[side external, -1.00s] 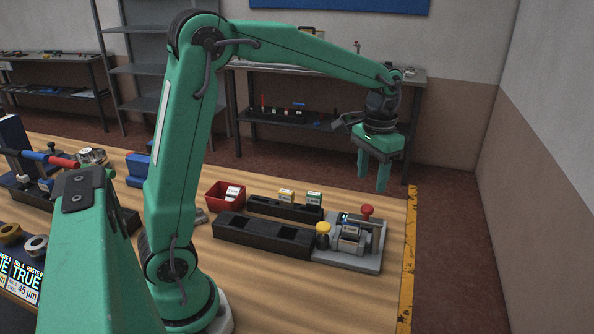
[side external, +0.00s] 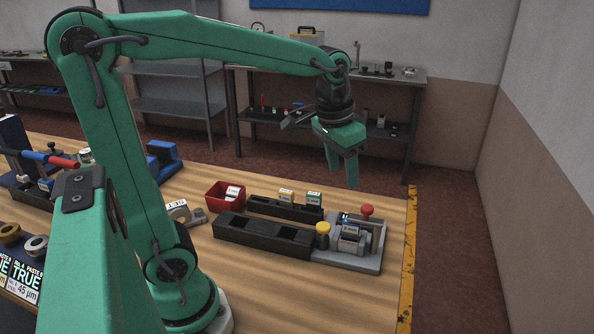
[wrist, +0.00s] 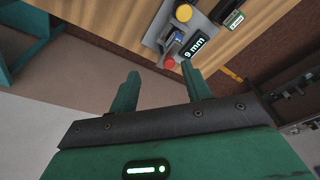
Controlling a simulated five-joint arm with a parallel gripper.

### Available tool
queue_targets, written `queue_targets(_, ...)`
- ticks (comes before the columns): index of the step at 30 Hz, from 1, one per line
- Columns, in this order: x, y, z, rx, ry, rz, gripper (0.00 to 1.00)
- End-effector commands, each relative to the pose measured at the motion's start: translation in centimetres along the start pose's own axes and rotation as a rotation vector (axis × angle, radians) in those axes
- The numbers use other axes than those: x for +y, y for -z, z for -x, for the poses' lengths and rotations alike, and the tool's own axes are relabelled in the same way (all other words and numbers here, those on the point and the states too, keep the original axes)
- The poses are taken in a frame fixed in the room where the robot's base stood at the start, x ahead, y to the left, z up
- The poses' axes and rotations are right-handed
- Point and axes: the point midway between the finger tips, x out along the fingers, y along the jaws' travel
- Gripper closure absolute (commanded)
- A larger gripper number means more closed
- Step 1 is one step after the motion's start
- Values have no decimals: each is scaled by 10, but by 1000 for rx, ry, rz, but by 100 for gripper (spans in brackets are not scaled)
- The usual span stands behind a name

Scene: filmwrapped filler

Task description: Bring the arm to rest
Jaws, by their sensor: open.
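My gripper (side external: 342,170) hangs in the air above and behind the far right part of the bench, with nothing between its fingers. In the wrist view my gripper (wrist: 160,85) shows its two green fingers spread apart and empty. My arm reaches across from the left, bent at the elbow. Below the gripper is a grey fixture (side external: 372,262) with a red knob, a yellow knob and a small labelled block; the fixture also shows in the wrist view (wrist: 152,38). The gripper touches none of these.
A black two-slot rack (side external: 262,236) and a second black rack (side external: 260,207) with labelled blocks stand left of the fixture. A red bin (side external: 222,196) holds a white labelled piece. The bench edge has yellow tape (side external: 407,262). Shelving (side external: 330,72) stands behind.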

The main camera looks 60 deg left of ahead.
Motion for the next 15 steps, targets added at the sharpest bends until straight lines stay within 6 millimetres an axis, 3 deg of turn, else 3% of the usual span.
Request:
queue_targets(6, 3, -37, 14, 88, -1, -3, 52)
queue_targets(15, 6, -85, 18, 201, -3, -6, 52)
